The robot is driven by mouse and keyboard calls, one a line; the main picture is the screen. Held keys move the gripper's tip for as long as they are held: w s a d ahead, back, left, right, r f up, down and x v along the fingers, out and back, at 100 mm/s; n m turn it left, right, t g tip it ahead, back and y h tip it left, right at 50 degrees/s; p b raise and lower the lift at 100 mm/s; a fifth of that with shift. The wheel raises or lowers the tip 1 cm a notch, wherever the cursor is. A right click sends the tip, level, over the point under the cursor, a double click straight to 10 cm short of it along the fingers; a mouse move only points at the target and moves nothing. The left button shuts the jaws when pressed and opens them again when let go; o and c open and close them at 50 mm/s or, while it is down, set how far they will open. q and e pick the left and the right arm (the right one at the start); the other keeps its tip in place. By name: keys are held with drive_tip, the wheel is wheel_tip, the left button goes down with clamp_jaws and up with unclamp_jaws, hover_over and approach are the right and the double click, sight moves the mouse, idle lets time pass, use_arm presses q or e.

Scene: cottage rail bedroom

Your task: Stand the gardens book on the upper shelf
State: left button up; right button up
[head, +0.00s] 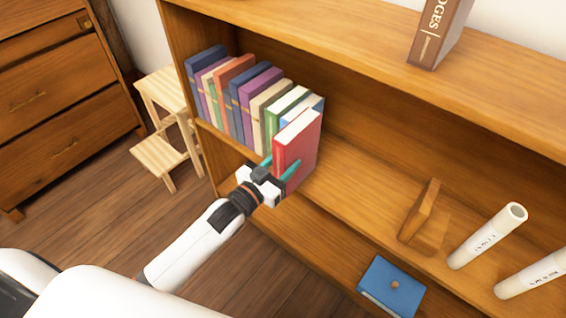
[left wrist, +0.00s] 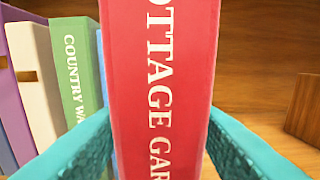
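The gardens book (head: 295,142) is red, with white spine letters reading "OTTAGE GAR" in the left wrist view (left wrist: 160,85). It stands upright at the right end of the book row on the middle shelf, its spine toward my gripper. My left gripper (head: 279,168) has its teal fingers on both sides of the spine, with no gap showing in the left wrist view (left wrist: 160,118). The fingers look closed on the book. The upper shelf (head: 330,38) is above, bearing a brown book (head: 440,32) with "OGES" on its spine. My right gripper is out of view.
Several upright books (head: 240,95) stand left of the red one. A wooden block or bookend (head: 420,212), white tubes (head: 487,235) and a blue book (head: 391,287) lie to the right. A step stool (head: 165,95) and drawers (head: 55,95) stand left. The upper shelf's middle is bare.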

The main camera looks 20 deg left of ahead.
use_arm(q)
drive_tip(key=shift+o, duration=1.4)
drive_tip(key=shift+f, duration=0.25)
drive_tip(key=p+v, duration=0.1)
drive_tip(key=v, duration=0.5)
drive_tip(key=shift+r, duration=0.1)
drive_tip(key=shift+p+v, duration=1.85)
drive_tip(key=shift+v, duration=4.65)
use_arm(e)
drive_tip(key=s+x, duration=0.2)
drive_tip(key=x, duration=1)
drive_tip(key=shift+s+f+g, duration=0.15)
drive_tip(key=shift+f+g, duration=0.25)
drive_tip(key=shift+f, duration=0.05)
use_arm(q)
drive_tip(key=shift+r, duration=0.15)
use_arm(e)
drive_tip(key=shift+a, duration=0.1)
